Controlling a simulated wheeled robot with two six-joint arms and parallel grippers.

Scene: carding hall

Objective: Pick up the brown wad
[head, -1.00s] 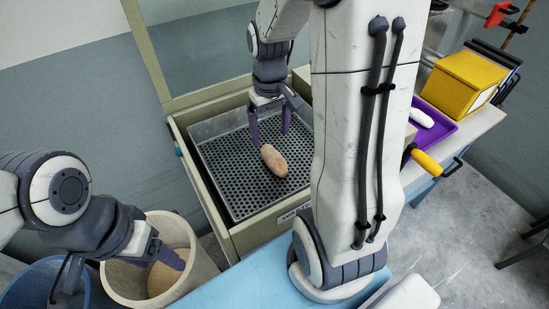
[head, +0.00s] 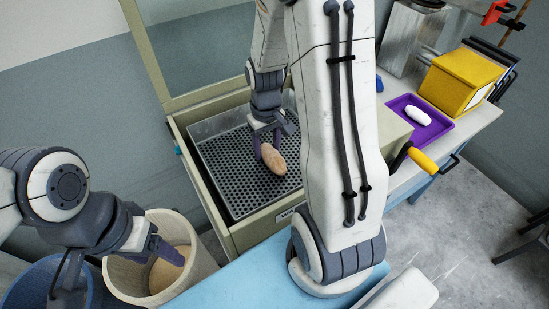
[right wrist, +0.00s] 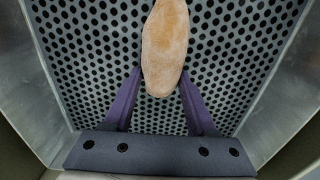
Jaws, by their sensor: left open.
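The brown wad (head: 272,158), an oblong lump, lies on the perforated metal floor of the tray (head: 225,178). My right gripper (head: 270,140) is low in that tray, right at the wad. In the right wrist view the wad (right wrist: 165,45) lies in line with the gap between the two purple fingers (right wrist: 160,75), its near end at the fingertips. The fingers are apart; whether they touch it I cannot tell. My left gripper (head: 118,278) is open and empty, over the beige bin (head: 207,262) and the blue bin (head: 20,285).
The tray's raised metal walls surround the wad. A brownish mass (head: 170,268) sits in the beige bin. At right are a purple tray (head: 440,128) with a white wad (head: 418,116), a yellow box (head: 460,80) and a yellow-handled crank (head: 423,160). My right arm hides part of the bench.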

